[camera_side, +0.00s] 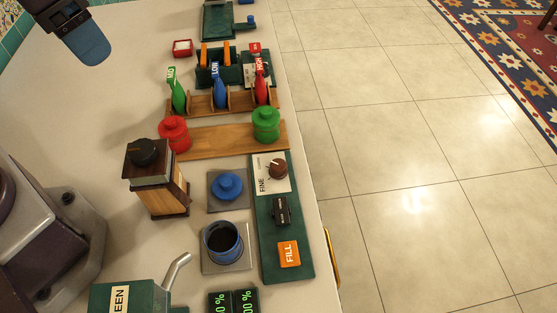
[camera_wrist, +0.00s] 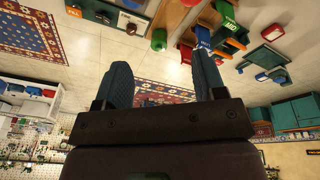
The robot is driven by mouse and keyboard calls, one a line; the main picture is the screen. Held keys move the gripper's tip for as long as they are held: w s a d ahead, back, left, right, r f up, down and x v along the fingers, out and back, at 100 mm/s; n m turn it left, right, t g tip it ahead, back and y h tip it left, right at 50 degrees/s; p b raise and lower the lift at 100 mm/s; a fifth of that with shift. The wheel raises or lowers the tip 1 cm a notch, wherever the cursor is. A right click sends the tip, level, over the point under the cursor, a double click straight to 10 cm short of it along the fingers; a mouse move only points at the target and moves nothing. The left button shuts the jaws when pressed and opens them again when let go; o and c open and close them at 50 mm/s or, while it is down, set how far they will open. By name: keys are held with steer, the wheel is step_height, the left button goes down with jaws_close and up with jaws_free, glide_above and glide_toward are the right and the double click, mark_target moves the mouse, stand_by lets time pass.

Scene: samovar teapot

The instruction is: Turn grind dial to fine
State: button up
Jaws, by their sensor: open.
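The grind dial (camera_side: 278,168) is a brown round knob on a white plate in the side view. The plate reads FINE at its left edge; where the knob points is too small to tell. It sits at the far end of a green panel (camera_side: 268,225). The dial also shows small in the wrist view (camera_wrist: 131,28), at the top. My gripper (camera_side: 88,48) is at the top left of the side view, well away from the dial and above the table. In the wrist view my gripper (camera_wrist: 162,80) has its two blue-green fingers wide apart with nothing between them.
The panel also holds a black switch (camera_side: 281,210) and an orange FILL button (camera_side: 289,254). A wooden grinder (camera_side: 160,190), a blue cup (camera_side: 222,242) and red (camera_side: 173,132) and green (camera_side: 266,124) canisters stand nearby. The table's left middle is clear.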

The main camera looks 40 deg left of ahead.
steer(key=w+d+f+g, duration=0.2)
steer(key=w+d+f, duration=0.4)
steer(key=d, duration=0.1)
steer(key=n+y, duration=0.1)
glide_above(278, 165)
step_height(278, 165, down, 10)
steer(key=f, duration=0.1)
steer(key=shift+n, duration=0.3)
step_height(278, 165, down, 12)
steer(key=shift+f, duration=0.1)
steer(key=c, duration=0.9)
